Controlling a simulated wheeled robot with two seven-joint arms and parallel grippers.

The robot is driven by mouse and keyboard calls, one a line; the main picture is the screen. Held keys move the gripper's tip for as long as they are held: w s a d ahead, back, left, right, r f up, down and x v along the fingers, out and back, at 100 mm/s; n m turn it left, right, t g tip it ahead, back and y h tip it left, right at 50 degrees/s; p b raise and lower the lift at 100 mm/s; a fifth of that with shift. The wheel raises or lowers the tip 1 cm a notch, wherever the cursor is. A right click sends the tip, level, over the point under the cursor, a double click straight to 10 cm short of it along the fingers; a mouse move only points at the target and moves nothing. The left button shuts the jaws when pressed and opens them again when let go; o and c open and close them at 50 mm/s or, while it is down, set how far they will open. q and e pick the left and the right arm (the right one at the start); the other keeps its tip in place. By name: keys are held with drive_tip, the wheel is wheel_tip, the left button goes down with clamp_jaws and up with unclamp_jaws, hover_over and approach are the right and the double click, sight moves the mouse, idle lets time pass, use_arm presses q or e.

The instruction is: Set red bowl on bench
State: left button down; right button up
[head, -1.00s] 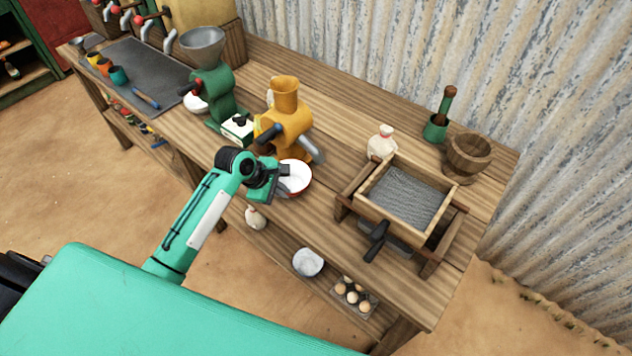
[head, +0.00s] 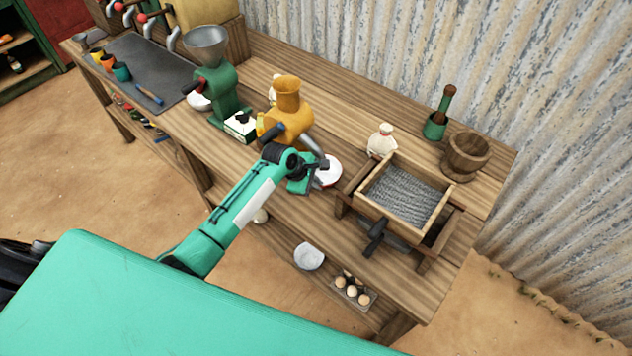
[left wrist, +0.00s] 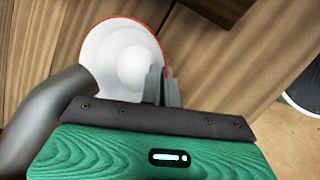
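The red bowl (head: 329,171) has a red rim and a white inside, and shows at the front of the wooden bench (head: 350,100), right of the yellow mill (head: 289,112). My left gripper (head: 318,165) is at its near left rim. In the left wrist view the bowl (left wrist: 105,50) shows a pale mound inside, and the two fingers (left wrist: 161,86) are close together over its rim. They look shut on the rim. I cannot tell whether the bowl's bottom touches the bench. My right gripper is not in view.
The mill's grey spout (head: 311,146) is close to my left gripper. A wooden sieve frame (head: 357,190) stands just right of the bowl, with a white sack (head: 381,140) behind. A green mill (head: 221,95) stands left. Another bowl (head: 309,257) and an egg tray (head: 353,291) sit on the lower shelf.

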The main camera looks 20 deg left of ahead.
use_arm(q)
drive_tip(key=shift+f, duration=0.15)
drive_tip(key=c, duration=1.6)
unclamp_jaws()
drive_tip(key=shift+c, duration=0.2)
drive_tip(key=b+v, duration=0.1)
drive_tip(key=v, duration=1.1)
